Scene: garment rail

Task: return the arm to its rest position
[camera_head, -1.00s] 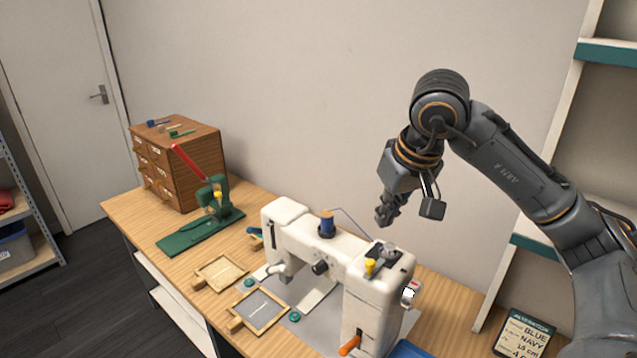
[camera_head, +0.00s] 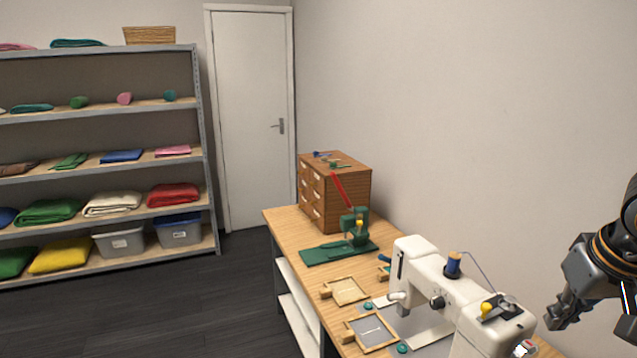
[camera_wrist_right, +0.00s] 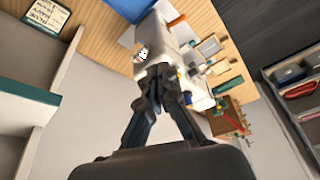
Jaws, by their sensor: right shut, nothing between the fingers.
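My right gripper (camera_head: 562,313) is at the right edge of the head view, in the air to the right of the white sewing machine (camera_head: 425,262). It is shut and empty, apart from everything. In the right wrist view my right gripper (camera_wrist_right: 158,80) points toward the bench, with the sewing machine (camera_wrist_right: 172,48) beyond its fingers. Most of my right arm lies outside the head view. My left gripper is not in view.
The wooden bench (camera_head: 290,222) carries a green press (camera_head: 340,248), a drawer cabinet (camera_head: 345,195) and small frames (camera_head: 372,334). A metal shelf (camera_head: 100,182) with folded fabrics stands at the left beside a white door (camera_head: 250,120). Dark floor between is clear.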

